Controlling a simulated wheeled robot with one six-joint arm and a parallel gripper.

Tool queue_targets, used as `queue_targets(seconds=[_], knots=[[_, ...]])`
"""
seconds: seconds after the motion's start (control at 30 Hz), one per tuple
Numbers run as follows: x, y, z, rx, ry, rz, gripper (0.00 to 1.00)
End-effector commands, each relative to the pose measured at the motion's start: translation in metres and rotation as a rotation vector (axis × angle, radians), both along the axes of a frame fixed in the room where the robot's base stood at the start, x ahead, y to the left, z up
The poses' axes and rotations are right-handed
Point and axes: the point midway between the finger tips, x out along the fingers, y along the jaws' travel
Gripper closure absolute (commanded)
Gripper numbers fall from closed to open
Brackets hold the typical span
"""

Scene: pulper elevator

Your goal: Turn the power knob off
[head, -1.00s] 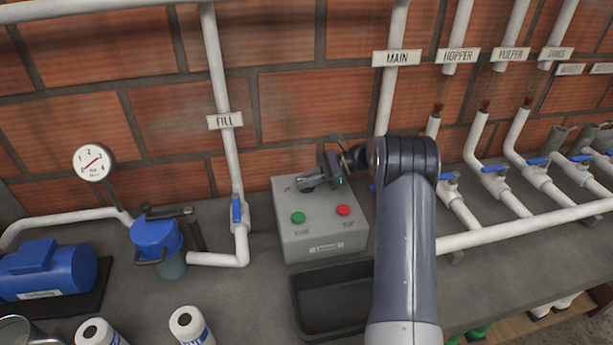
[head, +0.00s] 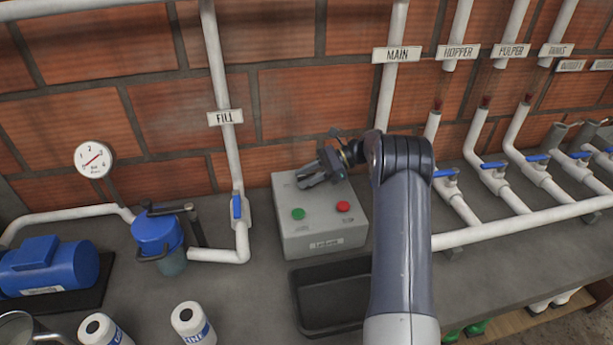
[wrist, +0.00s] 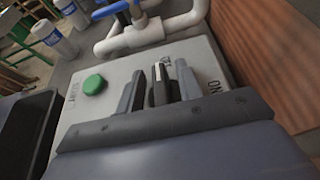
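The grey control box (head: 325,240) stands on the counter against the brick wall, with a green button (head: 299,214) and a red button (head: 344,207) on top. My gripper (head: 312,178) is over the back of the box top. In the wrist view, the dark power knob (wrist: 160,88) stands between the two fingers of my gripper (wrist: 158,88), with narrow gaps beside it. An "ON" label (wrist: 214,86) is right of the fingers, and a partly hidden label (wrist: 166,63) is beyond the knob. The green button also shows there (wrist: 94,85). The head view hides the knob.
A black tray (head: 300,318) sits in front of the box. The fill pipe (head: 230,150) with a blue valve handle (head: 237,207) rises at its left. A blue-lidded pump part (head: 157,233) and white bottles (head: 190,322) stand farther left. Pipes with blue valves line the right.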

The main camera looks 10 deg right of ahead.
Motion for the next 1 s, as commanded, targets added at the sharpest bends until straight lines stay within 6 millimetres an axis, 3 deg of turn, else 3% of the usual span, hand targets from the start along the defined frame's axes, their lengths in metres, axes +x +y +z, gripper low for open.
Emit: queue_targets(seconds=[0.37, 0.73, 1.0], knots=[[0.0, -0.008, 0.002, -0.001, 0.0, -0.003, 0.64], [0.002, -0.074, 0.028, -0.001, -0.002, -0.004, 0.64], [0.002, -0.098, 0.039, -0.001, 0.0, -0.001, 0.64]])
